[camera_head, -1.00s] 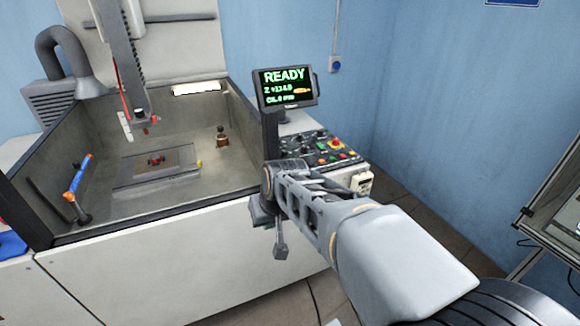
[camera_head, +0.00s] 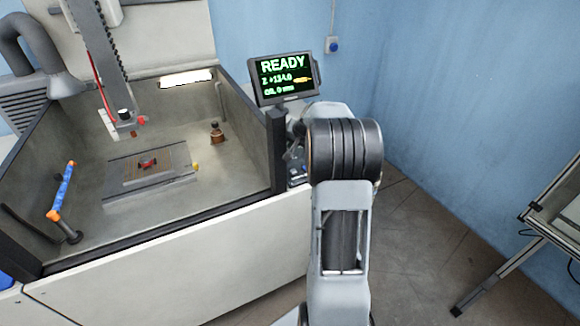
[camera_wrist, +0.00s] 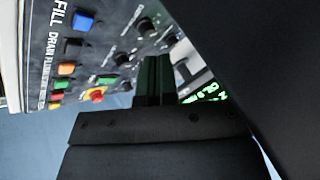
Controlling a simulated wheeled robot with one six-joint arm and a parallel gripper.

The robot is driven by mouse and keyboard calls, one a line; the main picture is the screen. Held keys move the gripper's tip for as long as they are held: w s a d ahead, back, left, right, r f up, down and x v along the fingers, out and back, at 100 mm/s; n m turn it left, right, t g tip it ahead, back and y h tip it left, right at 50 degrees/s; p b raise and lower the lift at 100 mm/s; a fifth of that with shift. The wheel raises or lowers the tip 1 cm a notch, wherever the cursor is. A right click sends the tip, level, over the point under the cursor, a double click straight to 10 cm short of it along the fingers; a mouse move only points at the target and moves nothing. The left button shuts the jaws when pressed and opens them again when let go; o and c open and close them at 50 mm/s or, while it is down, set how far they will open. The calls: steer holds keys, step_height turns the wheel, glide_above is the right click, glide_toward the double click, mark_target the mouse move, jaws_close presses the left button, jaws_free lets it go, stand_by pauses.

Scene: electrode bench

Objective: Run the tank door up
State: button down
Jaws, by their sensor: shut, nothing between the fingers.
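The tank (camera_head: 225,170) is an open grey basin in a white machine. Its front side is low between dark upright posts, with a dark strip (camera_head: 150,237) along the front edge above a white panel. The control panel (camera_head: 297,172) is mostly hidden behind my arm in the head view. In the wrist view the panel (camera_wrist: 110,50) shows a blue button (camera_wrist: 84,22), an orange button (camera_wrist: 66,69), a green button (camera_wrist: 107,79), a red knob (camera_wrist: 96,95) and black dials. My gripper (camera_wrist: 153,72) is shut and empty, close to the panel. Its fingertips are dark and contact is unclear.
A screen (camera_head: 283,78) reading READY stands above the panel. Inside the tank are a plate (camera_head: 150,188), a blue-and-orange nozzle (camera_head: 62,192) and a hanging machine head (camera_head: 125,122). A metal frame (camera_head: 525,230) stands at right. The floor between is clear.

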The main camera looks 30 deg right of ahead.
steer(key=b, duration=0.6)
glide_above(294, 170)
step_height(294, 170, down, 8)
steer(key=shift+f, duration=0.4)
steer(key=shift+f+b, duration=0.2)
steer(key=shift+b, duration=0.35)
stand_by(1.7)
steer(key=shift+f+b, duration=0.25)
steer(key=shift+b, duration=0.05)
